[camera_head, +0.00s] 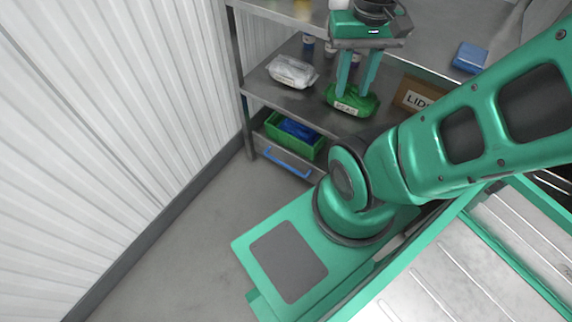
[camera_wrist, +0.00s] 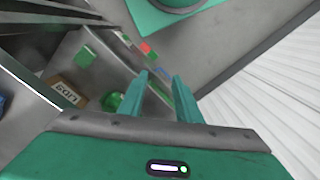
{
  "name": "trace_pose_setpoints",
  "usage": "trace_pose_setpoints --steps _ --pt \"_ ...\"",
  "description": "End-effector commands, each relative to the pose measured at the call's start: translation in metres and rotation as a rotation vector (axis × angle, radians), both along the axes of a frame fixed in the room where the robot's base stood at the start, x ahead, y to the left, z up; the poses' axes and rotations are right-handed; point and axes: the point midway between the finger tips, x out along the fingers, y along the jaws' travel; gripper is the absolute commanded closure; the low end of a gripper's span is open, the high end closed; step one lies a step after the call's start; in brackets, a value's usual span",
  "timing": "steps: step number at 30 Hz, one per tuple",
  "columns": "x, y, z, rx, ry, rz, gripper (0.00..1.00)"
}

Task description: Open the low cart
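The low cart appears to be the grey drawer-like unit (camera_head: 305,170) under the lower shelf in the head view. Its front carries a blue bar handle (camera_head: 287,163). A green bin (camera_head: 293,140) with something blue inside shows just behind that front. My gripper (camera_head: 355,88) is at the shelf unit, above and to the right of the handle, fingers pointing down. Its two green fingers are apart with nothing between them. In the wrist view my gripper (camera_wrist: 160,78) also shows a clear gap between the fingers. No contact with the handle shows.
A white packet (camera_head: 292,71) lies left. A corrugated wall (camera_head: 110,120) stands left. The floor (camera_head: 195,240) before the cart is clear.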

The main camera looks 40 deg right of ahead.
Motion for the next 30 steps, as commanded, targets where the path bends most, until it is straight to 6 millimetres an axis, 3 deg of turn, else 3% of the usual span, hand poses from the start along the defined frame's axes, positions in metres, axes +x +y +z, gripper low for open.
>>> trace_pose_setpoints --steps 5,14,21,30 --pt "0.043 -0.002 -0.006 -0.046 -0.035 0.088 0.69" --pt "0.18 0.023 -0.047 -0.129 -0.154 0.378 0.69" --pt "0.253 0.035 -0.106 -0.15 -0.179 0.505 0.69" --pt "0.3 0.02 -0.206 -0.173 -0.133 0.59 0.69"
